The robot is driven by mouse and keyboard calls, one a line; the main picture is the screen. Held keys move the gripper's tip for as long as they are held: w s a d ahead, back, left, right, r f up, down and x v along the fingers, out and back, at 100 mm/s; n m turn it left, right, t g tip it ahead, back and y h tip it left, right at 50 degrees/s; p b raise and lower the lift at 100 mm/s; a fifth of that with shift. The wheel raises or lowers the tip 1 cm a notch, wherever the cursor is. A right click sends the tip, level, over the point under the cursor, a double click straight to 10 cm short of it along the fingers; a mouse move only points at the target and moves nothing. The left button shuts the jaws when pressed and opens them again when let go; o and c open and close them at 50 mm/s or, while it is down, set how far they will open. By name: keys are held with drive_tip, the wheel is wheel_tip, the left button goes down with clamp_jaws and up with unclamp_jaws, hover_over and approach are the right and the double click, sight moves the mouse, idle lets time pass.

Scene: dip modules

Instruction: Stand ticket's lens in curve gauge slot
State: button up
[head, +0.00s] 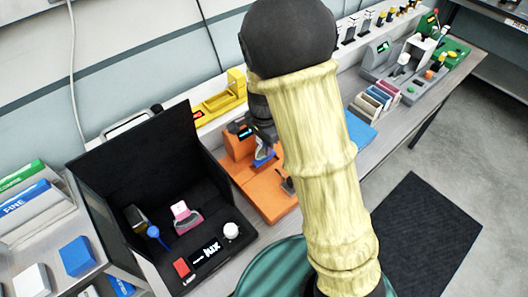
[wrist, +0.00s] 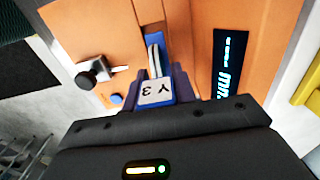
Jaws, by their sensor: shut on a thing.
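The orange curve gauge (head: 240,146) stands on the bench behind my arm, with a lit display. In the wrist view its orange body (wrist: 200,35) and dark display (wrist: 228,63) fill the upper part. My gripper (wrist: 160,75) is shut on a blue-edged lens piece (wrist: 156,92) with a white tag reading Y3. The piece stands on edge in line with a narrow blue slot area on the gauge. Whether it is seated there or just above, I cannot tell. In the head view the blue piece (head: 263,158) shows at the gauge, partly hidden by my arm.
A black open box (head: 150,165) with small items, including a pink one (head: 181,210), stands left. The gauge's orange base (head: 262,200) has a small lever. A yellow device (head: 225,98) is behind. Coloured folders (head: 375,98) stand right. A black knob (wrist: 87,79) is near the gripper.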

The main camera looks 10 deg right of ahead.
sight(264, 158)
drive_tip(key=shift+f, duration=1.85)
drive_tip(key=shift+f, duration=0.1)
drive_tip(key=o, duration=1)
wheel_tip(264, 158, up, 12)
drive_tip(key=shift+w+r, duration=0.1)
